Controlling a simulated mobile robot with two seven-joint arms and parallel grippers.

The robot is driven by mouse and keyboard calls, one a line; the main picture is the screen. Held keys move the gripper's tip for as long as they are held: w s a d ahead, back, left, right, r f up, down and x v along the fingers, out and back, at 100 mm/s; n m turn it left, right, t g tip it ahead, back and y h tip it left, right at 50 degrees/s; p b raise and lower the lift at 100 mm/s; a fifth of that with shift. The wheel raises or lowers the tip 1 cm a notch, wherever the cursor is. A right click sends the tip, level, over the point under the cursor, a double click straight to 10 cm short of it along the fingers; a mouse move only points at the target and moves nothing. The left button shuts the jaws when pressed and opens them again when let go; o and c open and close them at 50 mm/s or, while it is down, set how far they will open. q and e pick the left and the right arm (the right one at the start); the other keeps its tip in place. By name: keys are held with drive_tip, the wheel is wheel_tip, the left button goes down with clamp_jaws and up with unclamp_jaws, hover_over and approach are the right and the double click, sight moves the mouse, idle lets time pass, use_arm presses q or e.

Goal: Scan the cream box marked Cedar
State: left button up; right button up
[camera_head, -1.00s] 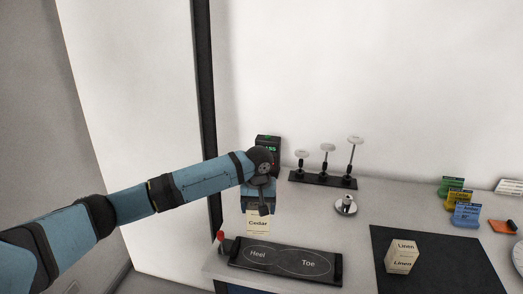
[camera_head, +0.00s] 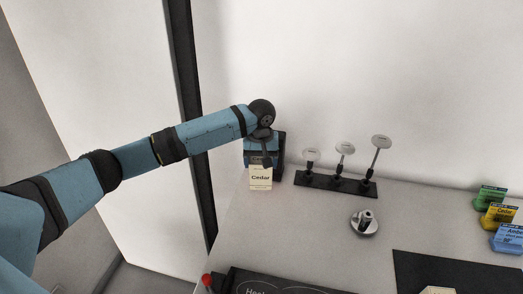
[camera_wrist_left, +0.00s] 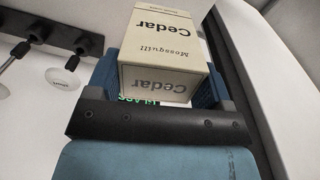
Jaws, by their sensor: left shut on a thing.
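The cream box marked Cedar (camera_head: 260,178) is held upright by my left gripper (camera_head: 262,162), above the left part of the counter. In the left wrist view, the Cedar box (camera_wrist_left: 163,45) sits between the two blue fingers of my left gripper (camera_wrist_left: 157,85), with "Cedar" and "Mosquill" on its face. A dark device (camera_head: 282,152) stands just behind the gripper, mostly hidden by it. Green lettering (camera_wrist_left: 138,100) shows partly below the box in the left wrist view. I cannot tell whether the box touches the device. My right gripper is not in view.
A black rack (camera_head: 335,184) with three white-topped stems stands right of the device. A round metal piece (camera_head: 364,223) is in front of it. Green (camera_head: 489,197), yellow (camera_head: 498,214) and blue (camera_head: 508,238) cards stand at right. A dark Heel/Toe panel (camera_head: 285,284) lies at the front.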

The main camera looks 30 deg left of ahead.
use_arm(q)
drive_tip(key=shift+f, duration=0.1)
drive_tip(key=shift+w+f, duration=0.1)
drive_tip(key=shift+f, duration=0.55)
drive_tip(key=f, duration=0.1)
drive_tip(key=w+f, duration=0.1)
drive_tip(key=f, duration=0.1)
drive_tip(key=shift+w+a+f, duration=0.1)
drive_tip(key=shift+w+a, duration=0.05)
drive_tip(key=shift+w+f+b, duration=0.15)
drive_tip(key=shift+f+b, duration=0.45)
drive_tip(key=shift+f, duration=0.15)
drive_tip(key=w+f+b, duration=0.2)
drive_tip(key=f+b, duration=0.1)
drive_tip(key=shift+w+a+f, duration=0.25)
drive_tip(key=shift+w+a, duration=0.15)
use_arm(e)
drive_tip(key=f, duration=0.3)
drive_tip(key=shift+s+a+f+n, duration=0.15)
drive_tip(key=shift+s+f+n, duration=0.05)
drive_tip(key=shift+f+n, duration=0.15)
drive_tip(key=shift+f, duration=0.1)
